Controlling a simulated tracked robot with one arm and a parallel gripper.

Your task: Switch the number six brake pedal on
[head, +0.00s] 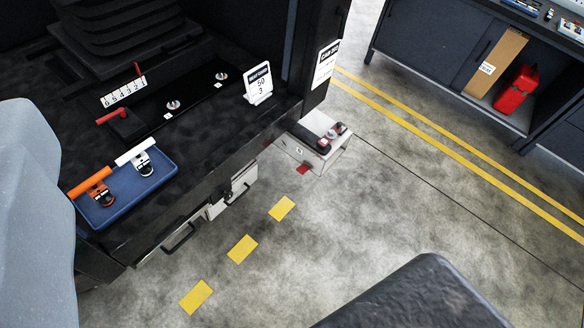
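I cannot make out a pedal marked six in the head view. A low pale box (330,155) stands on the floor past the console's end. It has a dark, pedal-like top piece (312,134), small round fittings and a tiny label too small to read. A small red piece (302,169) shows at its near side. A number strip (124,91) reading 6 5 4 3 2 1 stands on the dark console (200,135), beside a red-handled lever (112,117). My gripper is not visible.
A blue tray (112,204) holds an orange-handled and a white-handled tool. A sign card (258,83) stands at the console edge. A pale grey form at left and a dark rounded one at bottom fill the foreground. Concrete floor (360,220) is open; a cabinet with a red can (516,90) stands upper right.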

